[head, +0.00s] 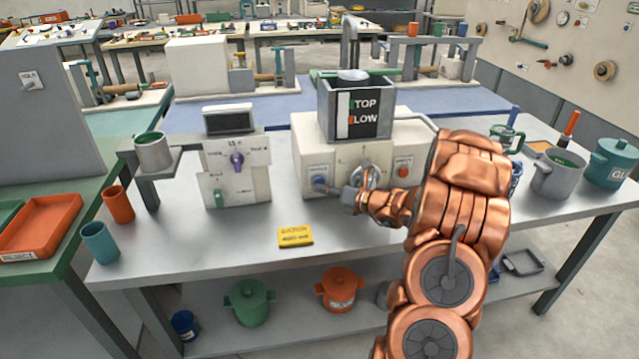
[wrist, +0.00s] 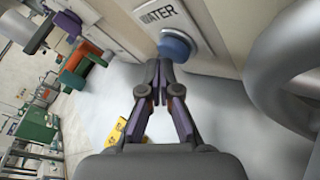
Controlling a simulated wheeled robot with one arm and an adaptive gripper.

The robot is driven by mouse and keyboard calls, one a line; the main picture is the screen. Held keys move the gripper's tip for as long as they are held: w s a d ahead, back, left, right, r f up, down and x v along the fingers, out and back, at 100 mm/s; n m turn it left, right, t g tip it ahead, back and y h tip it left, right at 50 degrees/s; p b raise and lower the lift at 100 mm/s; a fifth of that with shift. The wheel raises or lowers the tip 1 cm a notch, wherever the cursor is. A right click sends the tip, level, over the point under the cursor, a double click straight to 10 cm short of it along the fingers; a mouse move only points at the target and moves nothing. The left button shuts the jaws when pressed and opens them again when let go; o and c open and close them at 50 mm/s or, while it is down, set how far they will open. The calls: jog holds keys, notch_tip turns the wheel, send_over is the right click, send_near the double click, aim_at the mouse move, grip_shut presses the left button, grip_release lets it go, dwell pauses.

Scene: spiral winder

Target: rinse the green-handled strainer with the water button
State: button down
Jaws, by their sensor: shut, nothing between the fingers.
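The blue water button (head: 319,183) sits on the front of the cream machine, left of its middle. In the wrist view the blue button (wrist: 176,44) is below a label reading WATER. My gripper (head: 347,196) is shut and empty; in the wrist view its fingertips (wrist: 158,66) are together right at the button's edge. I cannot tell whether they touch it. A green handle (head: 322,74), apparently the strainer's, shows at the top of the grey box on the machine. The strainer's bowl is not clearly visible.
The grey box (head: 328,118) carries a sign partly reading STOP and LOW. A red button (head: 403,171) is on the machine's right, near my arm. A yellow note (head: 295,236) lies in front on open tabletop.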

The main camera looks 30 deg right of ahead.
jog(key=shift+w+d+p, duration=0.15)
jog(key=shift+w+p, duration=0.15)
jog(key=shift+w, duration=0.05)
dwell(1.1)
jog(key=shift+s, duration=0.15)
dwell(0.8)
jog(key=shift+s+a, duration=0.35)
jog(key=shift+s, duration=0.3)
jog(key=shift+s+a+b, duration=0.15)
jog(key=shift+s+b, duration=0.15)
jog(key=shift+s, duration=0.2)
jog(key=shift+s+a+b, duration=0.1)
jog(key=shift+s+a, duration=0.2)
jog(key=shift+s, duration=0.3)
jog(key=shift+s+a+b, duration=0.1)
jog(key=shift+s+a, duration=0.15)
jog(key=shift+s, duration=0.35)
jog(key=shift+s+a+b, duration=0.1)
jog(key=shift+s+a, duration=0.2)
jog(key=shift+s, duration=0.3)
